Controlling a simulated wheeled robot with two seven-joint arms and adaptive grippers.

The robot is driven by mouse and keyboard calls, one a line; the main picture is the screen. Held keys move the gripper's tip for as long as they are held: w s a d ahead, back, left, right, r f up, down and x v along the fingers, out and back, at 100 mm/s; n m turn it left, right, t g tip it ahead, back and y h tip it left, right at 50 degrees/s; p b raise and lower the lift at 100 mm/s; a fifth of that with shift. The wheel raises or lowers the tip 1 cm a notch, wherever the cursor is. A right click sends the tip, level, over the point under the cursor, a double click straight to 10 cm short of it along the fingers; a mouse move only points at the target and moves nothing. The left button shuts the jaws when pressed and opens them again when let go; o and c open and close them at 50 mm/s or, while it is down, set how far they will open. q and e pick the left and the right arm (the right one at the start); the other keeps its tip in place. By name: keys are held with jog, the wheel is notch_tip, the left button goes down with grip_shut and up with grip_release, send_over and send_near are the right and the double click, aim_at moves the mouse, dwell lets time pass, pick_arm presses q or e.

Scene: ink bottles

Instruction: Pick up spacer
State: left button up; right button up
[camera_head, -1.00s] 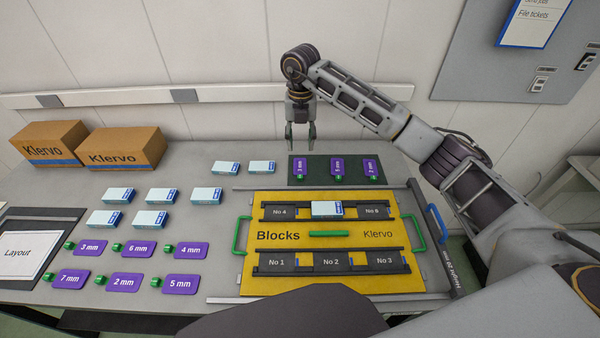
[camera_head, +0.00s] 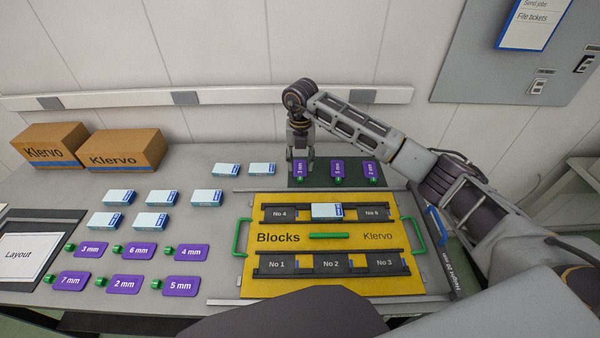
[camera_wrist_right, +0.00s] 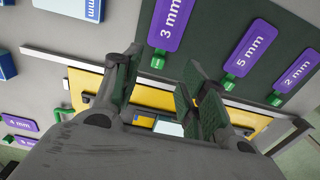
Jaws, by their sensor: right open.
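Three purple spacers with green knobs lie on a dark mat (camera_head: 318,180) at the back right of the table. The left one (camera_wrist_right: 172,22) reads 3 mm in the right wrist view, the middle one (camera_wrist_right: 248,50) 5 mm and the right one (camera_wrist_right: 296,78) 2 mm. My right gripper (camera_head: 300,166) is open and empty, pointing down over the left spacer. In the right wrist view its fingers (camera_wrist_right: 160,78) stand on either side of that spacer's green knob (camera_wrist_right: 158,59), apart from it as far as I can tell. My left gripper is not in view.
More purple spacers (camera_head: 125,283) lie at the front left. A yellow Blocks board (camera_head: 258,218) with green handles and one pale box (camera_head: 327,211) sits in front of the mat. Several pale boxes (camera_head: 205,198) and two cartons (camera_head: 122,148) stand to the left.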

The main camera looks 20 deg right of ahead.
aim_at(300, 177)
jog(key=shift+f, duration=0.45)
jog(key=shift+f, duration=0.15)
jog(key=shift+s+a+f+p, duration=0.1)
jog(key=shift+s+f+p, duration=0.1)
jog(key=shift+f, duration=1.05)
jog(key=shift+s+a+f+p, duration=0.1)
jog(key=shift+f+p, duration=0.05)
jog(key=shift+f, duration=1.05)
jog(key=c, duration=0.9)
